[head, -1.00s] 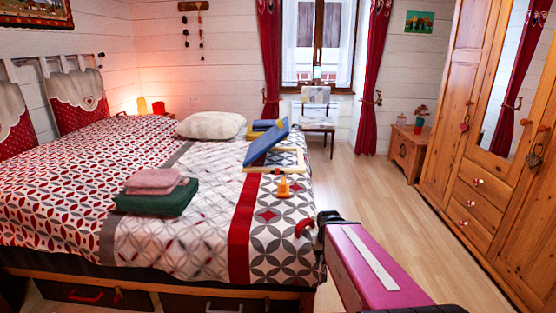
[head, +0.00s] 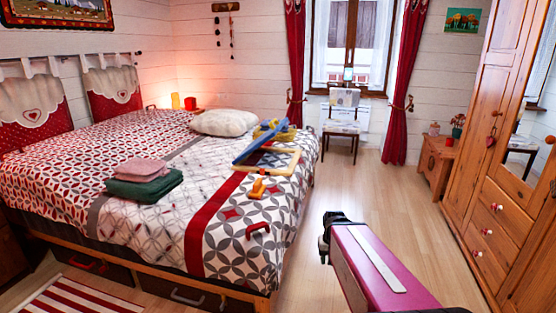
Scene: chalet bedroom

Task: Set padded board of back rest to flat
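The back rest lies on the right side of the bed. Its pale wooden frame (head: 288,163) rests on the cover, and its blue padded board (head: 258,143) is tilted up from it, rising to the right and seen nearly edge-on. Behind the board are a yellow and a blue item, partly hidden. My arm, a magenta link with a black end, reaches in from the lower right over the floor, well short of the back rest and to the right of the bed. I can make out no gripper fingers.
The bed (head: 235,210) also bears an orange object (head: 258,187), a red handle-like object (head: 257,229), folded towels (head: 146,181) and a pillow (head: 224,122). A chair (head: 342,130) stands by the window. Wardrobe (head: 500,190) lines the right. Floor (head: 390,215) between is clear.

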